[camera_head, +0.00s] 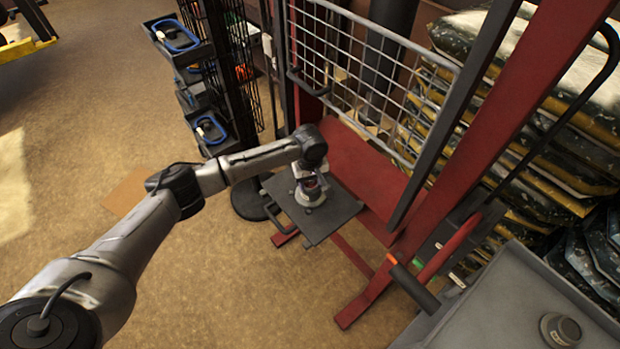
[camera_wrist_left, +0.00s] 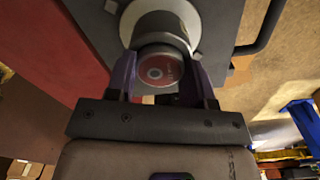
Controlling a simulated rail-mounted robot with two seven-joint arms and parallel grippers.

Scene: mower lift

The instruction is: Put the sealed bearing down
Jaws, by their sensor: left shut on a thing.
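My left gripper (camera_head: 311,182) is shut on the sealed bearing, over the dark plate of the red lift. In the left wrist view, the bearing (camera_wrist_left: 158,71) is a round piece with a red face and metal rim between the two fingers of the gripper (camera_wrist_left: 160,64). A pale round stand (camera_head: 309,196) rises from the dark plate (camera_head: 335,217). The stand (camera_wrist_left: 160,20) also shows in the wrist view, just beyond the bearing. I cannot tell whether the bearing touches it. My right gripper is out of view.
The red lift frame (camera_head: 462,150) and a wire mesh guard (camera_head: 375,70) stand close behind the plate. A black rack with trays (camera_head: 205,90) stands to the left. A grey worktop (camera_head: 510,310) with a round metal piece (camera_head: 560,329) is at lower right. Stacked bags fill the right.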

